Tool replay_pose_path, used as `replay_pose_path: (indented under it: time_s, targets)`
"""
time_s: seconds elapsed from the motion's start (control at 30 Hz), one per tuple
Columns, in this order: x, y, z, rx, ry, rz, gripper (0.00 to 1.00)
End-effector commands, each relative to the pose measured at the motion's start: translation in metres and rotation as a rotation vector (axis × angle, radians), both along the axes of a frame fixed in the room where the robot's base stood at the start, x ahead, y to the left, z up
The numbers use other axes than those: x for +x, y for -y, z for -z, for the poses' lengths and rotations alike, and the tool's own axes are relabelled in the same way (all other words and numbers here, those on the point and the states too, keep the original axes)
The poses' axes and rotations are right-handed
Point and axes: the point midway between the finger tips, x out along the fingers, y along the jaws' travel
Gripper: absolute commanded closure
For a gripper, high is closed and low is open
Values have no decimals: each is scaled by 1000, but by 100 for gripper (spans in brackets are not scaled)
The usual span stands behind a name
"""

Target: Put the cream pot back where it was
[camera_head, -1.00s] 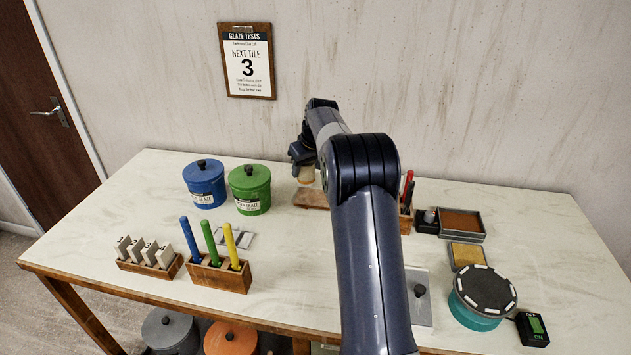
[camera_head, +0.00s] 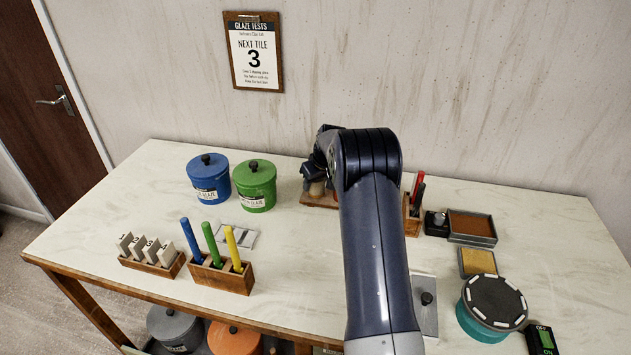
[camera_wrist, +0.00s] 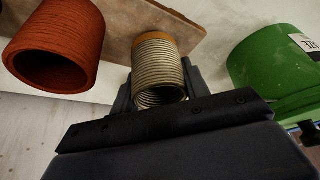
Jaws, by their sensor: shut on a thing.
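The cream pot (camera_wrist: 158,75) has a ridged, rope-like wall and an orange-brown band at one end. In the wrist view it is between the fingers of my gripper (camera_wrist: 157,88), which is shut on it. In the head view the cream pot (camera_head: 317,188) shows low under my gripper (camera_head: 316,178), at the wooden board (camera_head: 312,201) at the back of the table. The board also shows in the wrist view (camera_wrist: 115,18). I cannot tell whether the pot touches it. A terracotta pot (camera_wrist: 55,45) is beside the cream pot, apart from it. My arm hides part of the board in the head view.
A green lidded jar (camera_head: 254,187) stands just left of the board, with a blue jar (camera_head: 209,180) beyond it. A wooden tool holder (camera_head: 412,216) is to the right, behind my arm. The table between the jars and the front racks is mostly clear.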

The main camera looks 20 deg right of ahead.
Motion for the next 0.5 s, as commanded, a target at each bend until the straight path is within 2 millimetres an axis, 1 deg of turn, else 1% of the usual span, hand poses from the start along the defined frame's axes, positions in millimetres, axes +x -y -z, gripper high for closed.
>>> replay_pose_path:
  time_s: [0.37, 0.4, 0.5]
  targets:
    - [0, 0, 6, 0, 1, 0, 81]
    - [0, 0, 5, 0, 1, 0, 55]
    - [0, 0, 5, 0, 1, 0, 47]
